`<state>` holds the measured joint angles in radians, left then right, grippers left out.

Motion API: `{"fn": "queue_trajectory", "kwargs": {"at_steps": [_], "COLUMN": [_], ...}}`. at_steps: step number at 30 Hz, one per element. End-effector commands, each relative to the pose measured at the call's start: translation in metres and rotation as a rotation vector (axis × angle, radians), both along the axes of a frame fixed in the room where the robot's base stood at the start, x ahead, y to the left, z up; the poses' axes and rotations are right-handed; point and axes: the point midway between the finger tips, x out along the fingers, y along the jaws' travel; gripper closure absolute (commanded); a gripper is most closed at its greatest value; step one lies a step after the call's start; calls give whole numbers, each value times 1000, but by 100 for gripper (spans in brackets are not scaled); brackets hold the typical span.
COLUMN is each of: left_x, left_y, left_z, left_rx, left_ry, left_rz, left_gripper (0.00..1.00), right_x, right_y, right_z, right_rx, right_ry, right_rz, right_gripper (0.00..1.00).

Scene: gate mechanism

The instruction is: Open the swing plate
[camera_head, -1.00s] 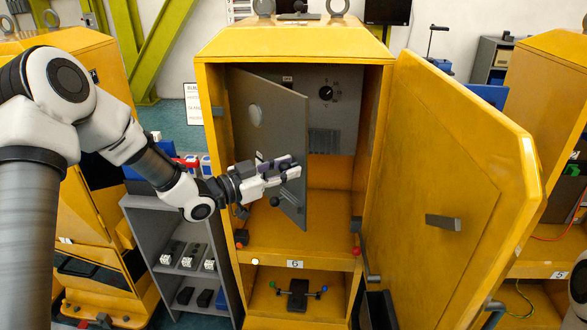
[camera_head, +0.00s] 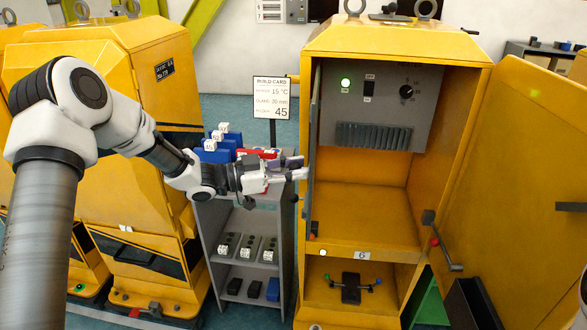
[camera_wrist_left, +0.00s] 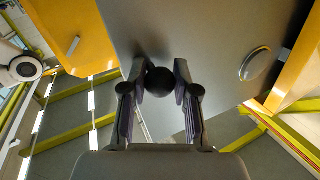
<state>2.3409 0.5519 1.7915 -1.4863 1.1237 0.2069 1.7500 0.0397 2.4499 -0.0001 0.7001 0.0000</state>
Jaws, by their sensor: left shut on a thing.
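The grey swing plate (camera_head: 314,150) stands almost edge-on at the left side of the yellow cabinet's opening, swung out from the panel behind. In the left wrist view the plate (camera_wrist_left: 215,35) fills the upper middle, with a round disc on its right part. My left gripper (camera_head: 298,174) is at the plate's front edge. In the wrist view its two fingers are closed around a black ball knob (camera_wrist_left: 160,82) on the plate. The head view does not show the knob clearly. My right gripper is not in view.
The grey panel (camera_head: 378,105) with a lit green lamp, a switch and a dial is exposed inside the cabinet. The yellow door (camera_head: 520,180) stands open at the right. A grey shelf (camera_head: 236,215) with blocks stands left of the cabinet, below my left gripper.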

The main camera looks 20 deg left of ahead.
Motion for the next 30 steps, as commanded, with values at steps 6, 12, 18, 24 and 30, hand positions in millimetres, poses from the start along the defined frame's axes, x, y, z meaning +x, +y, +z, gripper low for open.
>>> {"fn": "queue_trajectory", "kwargs": {"at_steps": [6,12,18,24,30], "left_x": [0,0,0,-1,-19], "left_y": [0,0,0,2,25], "left_z": [-1,-1,-1,0,1], "left_rx": [2,3,1,0,-5], "left_ry": [2,1,1,0,-2], "left_rz": [2,2,1,2,5], "left_gripper": [100,67,45,45,45], "right_x": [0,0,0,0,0], "right_y": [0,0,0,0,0], "right_z": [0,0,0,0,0], "right_rx": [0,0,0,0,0], "right_ry": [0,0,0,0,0], "right_rz": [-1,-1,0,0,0], "right_gripper": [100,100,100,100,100]}}
